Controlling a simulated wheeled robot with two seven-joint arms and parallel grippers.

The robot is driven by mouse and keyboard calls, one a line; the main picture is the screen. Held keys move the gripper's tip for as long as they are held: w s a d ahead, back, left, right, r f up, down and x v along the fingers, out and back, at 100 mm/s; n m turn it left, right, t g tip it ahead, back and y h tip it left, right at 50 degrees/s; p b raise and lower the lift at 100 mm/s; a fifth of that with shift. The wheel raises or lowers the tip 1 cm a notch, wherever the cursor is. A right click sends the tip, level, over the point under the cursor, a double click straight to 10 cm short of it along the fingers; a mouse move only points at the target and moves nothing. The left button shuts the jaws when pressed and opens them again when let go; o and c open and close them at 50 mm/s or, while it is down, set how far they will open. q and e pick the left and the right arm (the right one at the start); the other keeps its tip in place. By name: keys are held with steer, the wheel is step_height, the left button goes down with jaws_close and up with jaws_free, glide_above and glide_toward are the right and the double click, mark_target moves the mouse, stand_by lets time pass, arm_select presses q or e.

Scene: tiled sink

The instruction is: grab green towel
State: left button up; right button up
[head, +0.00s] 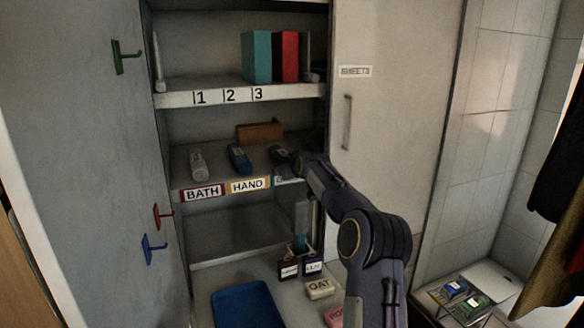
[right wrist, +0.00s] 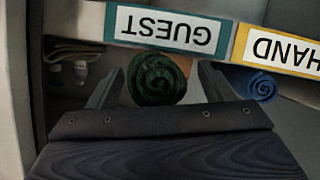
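The green towel (right wrist: 157,80) is a dark green roll seen end-on in the right wrist view, on the shelf by the GUEST label. In the head view the dark towel roll (head: 279,155) lies at the right end of the middle shelf, partly hidden by my right arm. My right gripper (right wrist: 160,74) is open, with one finger on each side of the green roll's end and visible gaps to it. I cannot tell how deep the fingers reach. My left gripper is not in view.
A blue rolled towel (head: 239,159) and a pale roll (head: 198,165) lie beside it on the shelf. The BATH and HAND labels (head: 248,185) line the shelf edge. A closed cabinet door (head: 385,130) stands right, an open door (head: 95,170) left. A blue tray (head: 245,306) sits below.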

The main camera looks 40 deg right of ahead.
steer(key=shift+s+a+r+b, duration=0.15)
steer(key=shift+s+a+b, duration=0.05)
steer(key=shift+s+b, duration=0.2)
steer(key=b+v, duration=0.2)
steer(key=v, duration=0.5)
steer(key=shift+w+d, duration=0.1)
